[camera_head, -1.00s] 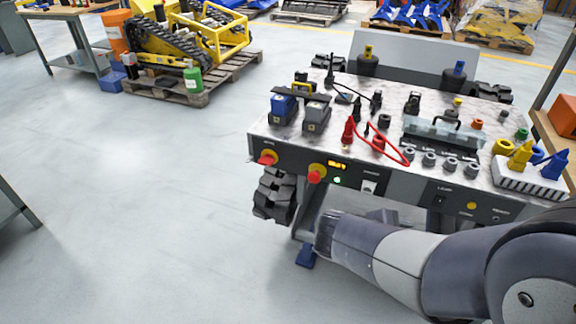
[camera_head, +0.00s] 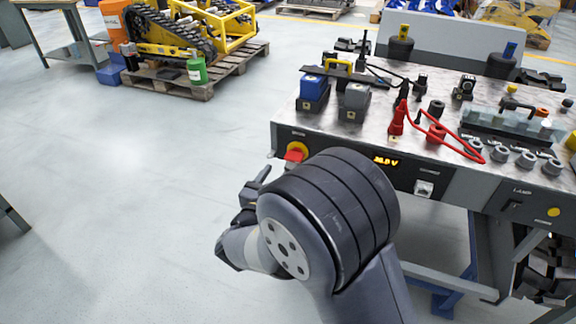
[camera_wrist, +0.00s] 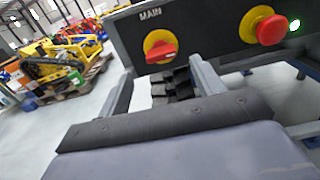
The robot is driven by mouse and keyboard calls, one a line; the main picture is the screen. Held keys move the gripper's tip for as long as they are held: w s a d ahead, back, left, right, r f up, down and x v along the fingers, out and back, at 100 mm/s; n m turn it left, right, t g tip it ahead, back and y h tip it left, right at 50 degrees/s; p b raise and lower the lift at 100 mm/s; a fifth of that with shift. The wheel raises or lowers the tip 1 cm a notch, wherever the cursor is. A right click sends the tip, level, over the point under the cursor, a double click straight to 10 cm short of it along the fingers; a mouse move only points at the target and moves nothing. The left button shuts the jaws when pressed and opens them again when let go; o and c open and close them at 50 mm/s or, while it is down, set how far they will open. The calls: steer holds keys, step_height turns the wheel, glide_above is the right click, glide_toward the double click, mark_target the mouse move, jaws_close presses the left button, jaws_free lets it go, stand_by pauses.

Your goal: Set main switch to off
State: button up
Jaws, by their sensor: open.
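The main switch (camera_head: 297,151) is a red rotary handle on a yellow round plate at the left end of the carrier's front panel. In the wrist view the main switch (camera_wrist: 162,48) sits under the label MAIN, its handle lying roughly sideways. My gripper (camera_head: 262,187) is below and left of the switch in the head view. In the wrist view my gripper (camera_wrist: 162,70) is open and empty, its two fingers apart, pointing toward the switch without visibly touching it.

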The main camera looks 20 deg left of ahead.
mark_target(292, 160)
steer(key=w, duration=0.5)
steer(key=shift+w+d+b, duration=0.2)
steer(key=shift+b, duration=0.15)
steer(key=shift+c, duration=0.5)
steer(key=c, duration=0.9)
